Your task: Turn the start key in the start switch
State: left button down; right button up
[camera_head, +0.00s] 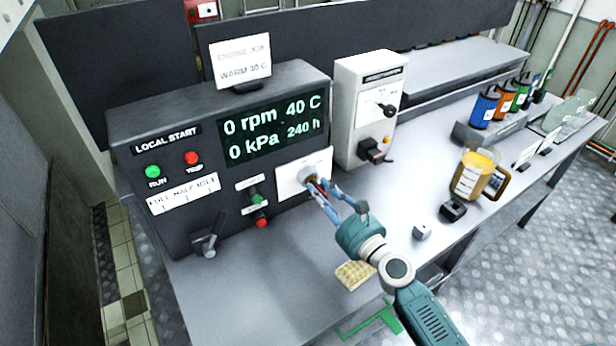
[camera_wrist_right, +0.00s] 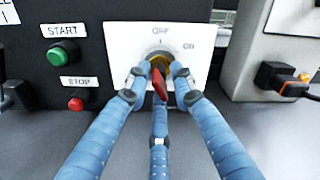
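The start switch (camera_head: 303,174) is a white plate with a round brass-coloured lock on the right of the dark control panel's front. In the right wrist view its plate (camera_wrist_right: 122,48) reads OFF at the top and ON to the upper right. The start key (camera_wrist_right: 159,84) has a red grip, sits at the lock and is slightly tilted. My right gripper (camera_head: 325,188) is at the switch, its blue fingers drawn in around the key. In the right wrist view the fingertips (camera_wrist_right: 160,76) flank the key and partly hide the lock. My left gripper is not in view.
The dark panel (camera_head: 222,165) has a display reading 0 rpm, and START (camera_wrist_right: 64,54) and STOP (camera_wrist_right: 76,103) buttons left of the switch. A grey box (camera_head: 364,95) stands close right. A yellow jug (camera_head: 468,175) and a yellow checked cloth (camera_head: 355,274) are on the bench.

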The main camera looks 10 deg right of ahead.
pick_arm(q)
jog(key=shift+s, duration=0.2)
pick_arm(e)
jog(key=shift+w, duration=0.1)
grip_shut()
jog(key=n, duration=0.6)
jog(key=shift+r+n, duration=0.2)
jog(key=shift+n, duration=0.2)
jog(key=n, duration=0.7)
jog(key=shift+n, duration=0.4)
jog(key=shift+o, duration=1.7)
grip_release()
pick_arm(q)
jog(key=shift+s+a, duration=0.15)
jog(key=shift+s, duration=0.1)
pick_arm(e)
jog(key=shift+a, duration=0.1)
jog(key=shift+f, duration=0.1)
